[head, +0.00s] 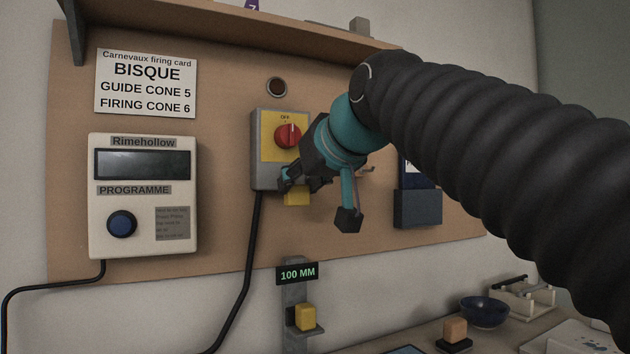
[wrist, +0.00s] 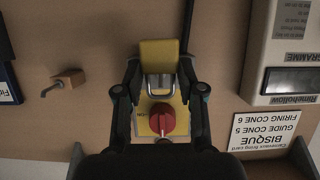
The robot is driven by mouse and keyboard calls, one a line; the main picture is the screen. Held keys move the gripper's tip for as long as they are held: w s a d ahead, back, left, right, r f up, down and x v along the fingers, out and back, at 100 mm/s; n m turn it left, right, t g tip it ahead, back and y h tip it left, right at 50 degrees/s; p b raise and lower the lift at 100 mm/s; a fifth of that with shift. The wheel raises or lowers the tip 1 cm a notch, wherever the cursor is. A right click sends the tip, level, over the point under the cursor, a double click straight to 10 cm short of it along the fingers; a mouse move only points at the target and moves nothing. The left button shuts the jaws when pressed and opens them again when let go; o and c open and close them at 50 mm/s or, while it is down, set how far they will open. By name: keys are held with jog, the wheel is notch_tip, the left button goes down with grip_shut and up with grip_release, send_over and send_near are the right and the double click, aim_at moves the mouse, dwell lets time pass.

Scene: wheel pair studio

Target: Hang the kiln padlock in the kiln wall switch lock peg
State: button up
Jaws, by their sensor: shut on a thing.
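The yellow padlock (wrist: 160,53) is between the fingertips of my gripper (wrist: 160,72), which is shut on its body. In the wrist view, which is upside down, its metal shackle (wrist: 161,82) points toward the switch. In the head view the padlock (head: 296,197) shows just below the grey wall switch box (head: 263,180), partly behind my gripper (head: 305,181). The switch has a yellow plate and a red knob (head: 288,136) beneath the word OFF; the knob (wrist: 162,119) also shows in the wrist view. I cannot make out the lock peg or whether the shackle touches it.
The cream Rimehollow controller (head: 144,220) is left of the switch, below a firing card (head: 146,83). A dark holder (head: 417,208) is to the right. A black cable (head: 250,265) runs down from the switch. A 100 MM stand (head: 297,273) with a yellow block is below.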

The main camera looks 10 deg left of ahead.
jog(key=shift+w+a, duration=0.1)
jog(key=shift+w, duration=0.05)
jog(key=shift+w+a+p, duration=0.6)
jog(key=shift+w+a, duration=0.15)
jog(key=shift+w, duration=0.3)
jog(key=shift+f, duration=0.4)
dwell(0.6)
jog(key=o, duration=1.3)
jog(key=shift+c, duration=0.2)
jog(key=v, duration=1.2)
